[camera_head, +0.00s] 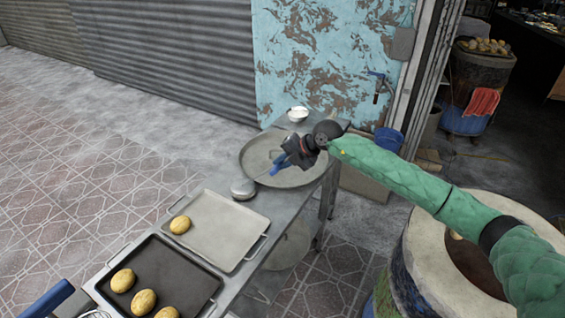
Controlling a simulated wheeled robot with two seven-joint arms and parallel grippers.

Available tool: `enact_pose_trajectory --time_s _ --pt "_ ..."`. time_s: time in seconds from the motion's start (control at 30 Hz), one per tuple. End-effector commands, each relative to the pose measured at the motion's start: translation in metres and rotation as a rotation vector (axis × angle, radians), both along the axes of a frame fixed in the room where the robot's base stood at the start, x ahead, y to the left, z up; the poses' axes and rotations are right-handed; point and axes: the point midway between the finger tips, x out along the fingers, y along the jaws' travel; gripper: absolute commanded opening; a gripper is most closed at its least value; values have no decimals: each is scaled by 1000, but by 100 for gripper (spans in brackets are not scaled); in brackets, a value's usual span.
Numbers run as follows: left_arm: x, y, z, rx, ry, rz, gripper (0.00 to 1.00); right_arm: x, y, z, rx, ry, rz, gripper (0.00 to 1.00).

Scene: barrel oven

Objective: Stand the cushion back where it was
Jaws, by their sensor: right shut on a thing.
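My right gripper (281,163) reaches in from the right on a green-sleeved arm and hangs over the large round metal tray (250,150) on the table. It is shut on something. A small blue piece shows at its jaws, but I cannot tell whether this is a finger or the held thing. A small pale-grey dome (243,189) sits on the table beside the round tray, apart from the gripper. I cannot tell whether it is the cushion.
A pale rectangular tray (225,230) holds one potato-like ball. A dark tray (185,275) nearer holds several. A white bowl (298,114) stands at the table's far end. The barrel oven (435,250) stands right of the table. A blue bar (48,299) shows at lower left.

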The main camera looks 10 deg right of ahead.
Motion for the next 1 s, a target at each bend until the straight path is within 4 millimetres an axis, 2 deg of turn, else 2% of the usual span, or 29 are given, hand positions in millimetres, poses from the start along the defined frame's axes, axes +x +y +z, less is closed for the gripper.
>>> enact_pose_trajectory --time_s 0.23,0.27,0.37,0.4,0.57,0.6,0.67,0.7,1.0 --pt "-1 0 -3 0 1 0 36 0 0 -2 1 0 0 0" --pt "-1 0 -2 0 2 0 36 0 0 -2 1 0 0 16" --pt "-1 0 -3 1 2 -1 36 0 0 -2 1 0 0 35" --pt "-1 0 -3 1 2 -1 36 0 0 -2 1 0 0 39" --pt "-2 0 -3 1 2 -1 36 0 0 -2 0 0 0 39" --pt "-2 0 -3 1 2 -1 36 0 0 -3 0 0 0 41" --pt "-2 0 -3 1 3 -1 36 0 0 -3 -1 0 0 53" --pt "-2 0 -3 1 3 -1 36 0 0 -3 0 0 0 55" --pt "-3 0 -3 1 3 -1 36 0 0 -2 0 0 0 55"
